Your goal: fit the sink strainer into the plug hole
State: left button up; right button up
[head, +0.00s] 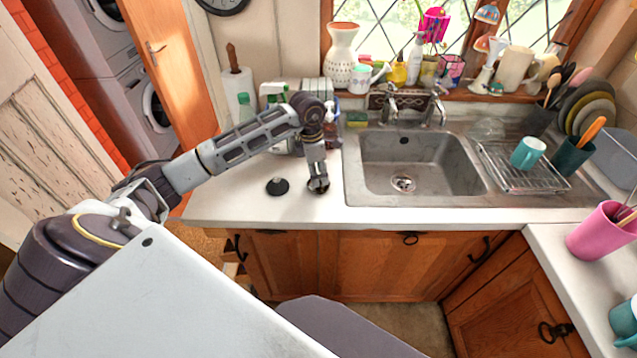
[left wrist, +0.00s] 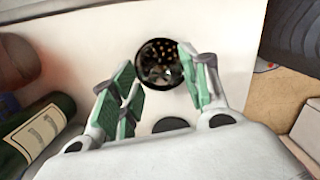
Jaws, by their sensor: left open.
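The sink strainer (left wrist: 160,62) is a round dark piece with gold-coloured holes. In the left wrist view it lies on the white worktop, just beyond and between my fingertips. My left gripper (head: 318,186) is open and points down over the worktop left of the sink; it largely hides the strainer in the head view. In the left wrist view the gripper (left wrist: 163,85) shows green pads either side, the right fingertip close to the strainer's rim. I cannot tell if they touch. The plug hole (head: 403,183) is in the floor of the steel sink (head: 431,160). My right gripper is not in view.
A flat black disc (head: 278,187) lies left of the gripper. Bottles, one with a pale label (left wrist: 40,130), stand behind. A wire rack (head: 515,178) with a teal mug (head: 528,152) stands right of the sink. The tap (head: 390,103) rises at the back. The sink basin is empty.

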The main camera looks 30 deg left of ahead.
pick_arm(q)
jog(key=shift+f, duration=0.95)
grip_shut()
